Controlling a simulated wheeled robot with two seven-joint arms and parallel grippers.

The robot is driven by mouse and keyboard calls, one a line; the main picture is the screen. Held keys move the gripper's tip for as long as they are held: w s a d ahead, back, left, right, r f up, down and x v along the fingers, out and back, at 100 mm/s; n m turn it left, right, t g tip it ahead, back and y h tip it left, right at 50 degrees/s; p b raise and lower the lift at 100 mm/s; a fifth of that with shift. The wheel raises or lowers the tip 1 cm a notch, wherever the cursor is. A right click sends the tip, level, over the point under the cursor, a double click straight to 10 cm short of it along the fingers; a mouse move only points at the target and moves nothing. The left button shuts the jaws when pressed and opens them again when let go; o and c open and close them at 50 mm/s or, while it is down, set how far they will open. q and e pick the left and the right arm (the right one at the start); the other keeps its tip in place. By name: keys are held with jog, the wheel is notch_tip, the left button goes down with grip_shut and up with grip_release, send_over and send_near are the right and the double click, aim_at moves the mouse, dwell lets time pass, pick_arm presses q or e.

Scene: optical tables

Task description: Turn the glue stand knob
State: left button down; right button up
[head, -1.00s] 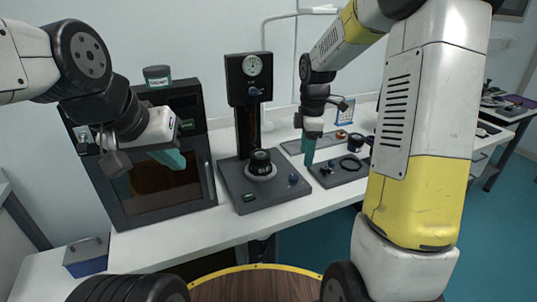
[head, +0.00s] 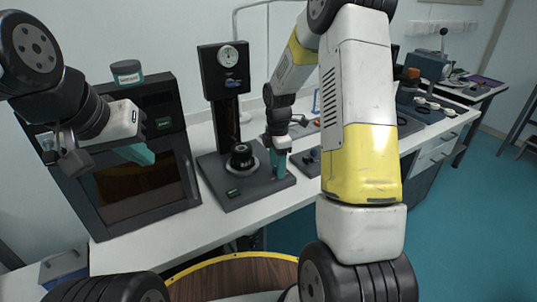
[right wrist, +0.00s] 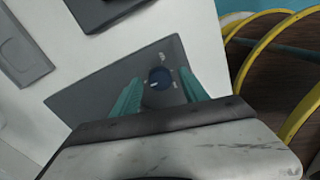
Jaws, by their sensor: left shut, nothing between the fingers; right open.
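The glue stand (head: 222,68) is a black column with a round gauge, on a flat dark base (head: 240,197) on the white table. My right gripper (head: 279,172) points down over the right part of the base. In the right wrist view its open teal fingers (right wrist: 160,92) lie on either side of the knob, with no clear contact. The fingers hide the knob in the head view. My left gripper (head: 146,157) is shut and empty before the dark cabinet.
The dark cabinet with a glass door (head: 140,190) stands left of the stand, with a teal-labelled jar (head: 127,72) on top. A black round part (head: 242,157) sits on the stand base. A dark tray (head: 305,160) lies to the right. A blue box (head: 64,265) is at front left.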

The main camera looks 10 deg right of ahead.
grip_shut()
